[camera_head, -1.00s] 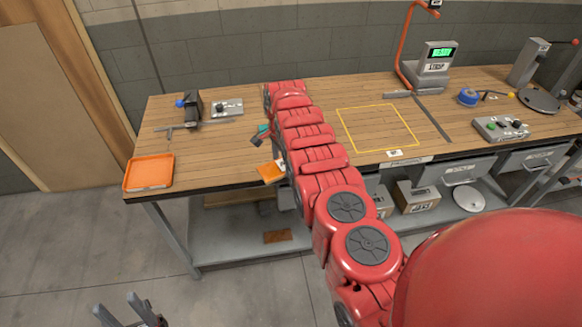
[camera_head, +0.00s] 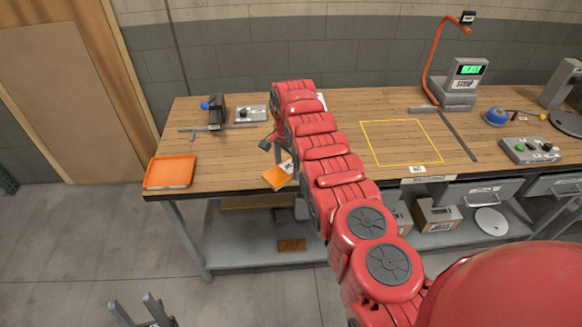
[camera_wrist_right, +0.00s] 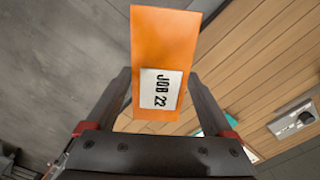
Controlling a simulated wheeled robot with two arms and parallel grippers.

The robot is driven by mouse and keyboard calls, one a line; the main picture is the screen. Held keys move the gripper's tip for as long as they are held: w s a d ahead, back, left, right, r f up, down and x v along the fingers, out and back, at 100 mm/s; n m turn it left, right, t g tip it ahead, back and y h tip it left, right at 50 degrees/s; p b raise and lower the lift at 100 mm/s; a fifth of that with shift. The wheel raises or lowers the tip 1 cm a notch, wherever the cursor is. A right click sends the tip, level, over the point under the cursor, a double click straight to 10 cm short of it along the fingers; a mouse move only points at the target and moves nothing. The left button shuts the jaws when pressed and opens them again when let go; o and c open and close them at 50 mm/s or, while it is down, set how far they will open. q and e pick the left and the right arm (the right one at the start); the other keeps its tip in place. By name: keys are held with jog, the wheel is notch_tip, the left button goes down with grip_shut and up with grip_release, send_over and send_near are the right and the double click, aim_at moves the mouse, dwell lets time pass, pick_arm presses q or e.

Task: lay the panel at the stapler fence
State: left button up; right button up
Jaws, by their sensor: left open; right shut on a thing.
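The orange panel (camera_head: 277,177) is in my right gripper (camera_wrist_right: 160,80). In the right wrist view the panel (camera_wrist_right: 165,35) carries a white "JOB 22" label and stands between the two fingers, which are shut on it. In the head view it is at the bench's front edge, partly hidden by my right arm. The stapler (camera_head: 216,112), dark with a blue knob, stands at the back left of the bench, with a thin grey bar, seemingly its fence (camera_head: 196,129), beside it. The panel is apart from it. My left gripper (camera_head: 133,303) is open and empty, low over the floor.
An orange tray (camera_head: 170,172) sits at the bench's left front corner. A grey button box (camera_head: 250,114) is right of the stapler. A yellow outlined square (camera_head: 402,142) and a scale (camera_head: 463,88) are to the right. The bench between tray and stapler is clear.

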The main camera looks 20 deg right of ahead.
aim_at(273, 172)
jog(key=shift+w+a+r+n+b, duration=0.1)
jog(key=shift+a+r+n+b, duration=0.2)
jog(key=shift+a+n, duration=0.3)
jog(key=shift+w+a+r+n+b, duration=0.15)
jog(key=shift+a+r+n, duration=0.25)
jog(key=shift+a, duration=0.3)
jog(key=shift+a+r, duration=0.15)
jog(key=shift+a, duration=0.05)
jog(key=shift+a+r+n, duration=0.1)
jog(key=shift+n, duration=0.2)
jog(key=shift+s+a, duration=0.15)
jog(key=shift+a, duration=0.05)
jog(key=shift+a+r+n, duration=0.3)
jog(key=shift+a+n, duration=0.05)
jog(key=shift+n, duration=0.05)
jog(key=shift+a, duration=0.1)
